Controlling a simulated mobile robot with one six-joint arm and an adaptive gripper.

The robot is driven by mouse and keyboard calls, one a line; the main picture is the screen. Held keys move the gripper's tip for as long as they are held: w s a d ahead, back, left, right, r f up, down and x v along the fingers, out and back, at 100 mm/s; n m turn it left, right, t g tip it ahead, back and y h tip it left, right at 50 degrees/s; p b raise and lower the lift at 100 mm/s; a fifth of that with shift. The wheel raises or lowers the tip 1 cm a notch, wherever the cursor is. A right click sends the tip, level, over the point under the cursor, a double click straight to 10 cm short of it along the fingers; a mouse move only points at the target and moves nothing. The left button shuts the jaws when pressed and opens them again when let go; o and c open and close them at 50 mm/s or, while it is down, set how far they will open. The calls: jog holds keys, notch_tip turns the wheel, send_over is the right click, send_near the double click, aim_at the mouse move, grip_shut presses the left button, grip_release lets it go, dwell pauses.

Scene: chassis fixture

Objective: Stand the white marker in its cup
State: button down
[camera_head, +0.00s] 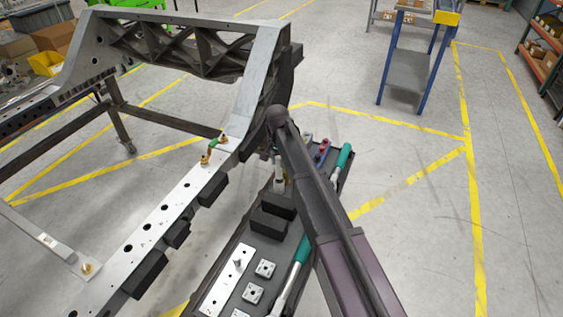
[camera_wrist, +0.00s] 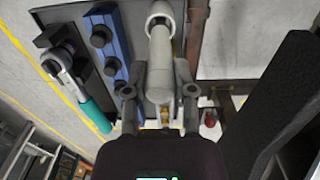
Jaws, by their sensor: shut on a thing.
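The white marker (camera_wrist: 160,62) shows in the wrist view as a pale cylinder between the two fingers of my gripper (camera_wrist: 160,76), which is shut on it. Its near end points toward the camera. Its far end meets a pale round rim (camera_wrist: 152,18), which looks like the cup. I cannot tell whether the marker's end is inside the rim or only in front of it. In the head view my arm hides most of my gripper. A small pale upright piece (camera_head: 279,183) shows left of the arm, over the dark tray; I cannot tell marker from cup there.
The dark tray (camera_head: 224,259) holds black blocks (camera_head: 268,222), a metal plate (camera_head: 226,283) and green-handled tools (camera_head: 343,157). A blue socket holder (camera_wrist: 119,38) and a ratchet (camera_wrist: 72,70) lie beside the marker. The metal chassis frame (camera_head: 160,215) stands close on the left.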

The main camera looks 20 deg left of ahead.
jog(key=shift+f+b, duration=1.75)
jog(key=shift+f, duration=0.15)
jog(key=shift+c, duration=1.8)
grip_release()
notch_tip(320, 180, up, 9)
jog(key=p, duration=0.9)
jog(key=shift+r, duration=0.1)
